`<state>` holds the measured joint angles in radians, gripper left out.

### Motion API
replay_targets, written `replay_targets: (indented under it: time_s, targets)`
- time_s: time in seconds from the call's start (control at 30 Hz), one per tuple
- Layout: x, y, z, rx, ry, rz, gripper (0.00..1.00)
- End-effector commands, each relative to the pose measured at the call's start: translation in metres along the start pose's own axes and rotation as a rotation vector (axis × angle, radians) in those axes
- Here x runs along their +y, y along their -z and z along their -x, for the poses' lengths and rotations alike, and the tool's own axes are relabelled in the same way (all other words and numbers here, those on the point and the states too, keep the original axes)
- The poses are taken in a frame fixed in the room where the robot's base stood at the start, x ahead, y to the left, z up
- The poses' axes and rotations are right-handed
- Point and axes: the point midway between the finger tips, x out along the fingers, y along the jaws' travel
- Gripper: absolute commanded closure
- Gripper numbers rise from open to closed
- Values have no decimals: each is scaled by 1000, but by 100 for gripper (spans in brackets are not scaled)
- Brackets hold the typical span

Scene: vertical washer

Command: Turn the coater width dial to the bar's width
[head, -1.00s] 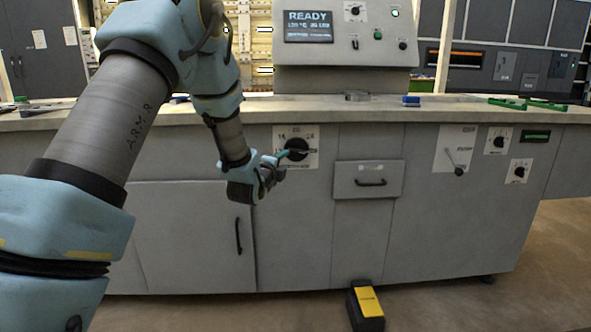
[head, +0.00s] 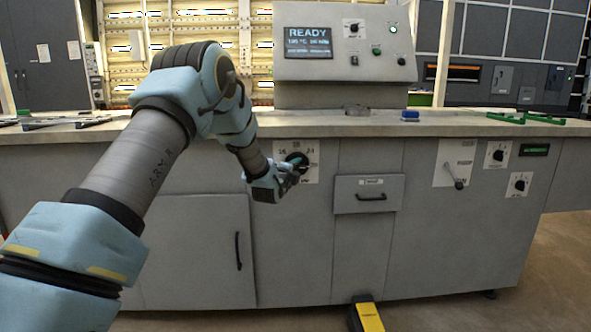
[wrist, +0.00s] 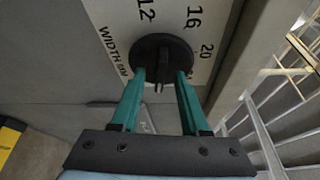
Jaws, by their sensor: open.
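The black width dial (head: 297,160) is on a white plate on the grey machine front. In the wrist view the dial (wrist: 160,50) shows the numbers 12, 16 and 20 around it and "WIDTH MM" on the plate. My gripper (head: 290,169) is at the dial from its lower left. In the wrist view my gripper (wrist: 162,77) has its teal fingers apart, at the near edge of the dial, one on each side of its raised middle grip. I cannot tell whether they touch it. The dial's pointer setting is not readable. I cannot tell which thing is the bar.
A drawer (head: 366,194) with a black handle is right of the dial, and a cabinet door (head: 195,250) is below left. The worktop (head: 300,124) overhangs above, with a blue block (head: 410,115) on it. A yellow-topped pedal (head: 369,317) is on the floor.

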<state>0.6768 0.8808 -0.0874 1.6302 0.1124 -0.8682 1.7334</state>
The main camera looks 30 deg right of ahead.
Motion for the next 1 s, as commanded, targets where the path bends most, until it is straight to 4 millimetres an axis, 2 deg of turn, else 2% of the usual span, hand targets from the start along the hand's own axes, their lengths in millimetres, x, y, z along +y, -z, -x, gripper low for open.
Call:
replay_targets:
  time_s: [0.13,0.53,1.0]
  targets:
    - [0,0,0,0,0,0,55]
    - [0,0,0,0,0,0,100]
    - [0,0,0,0,1,2,100]
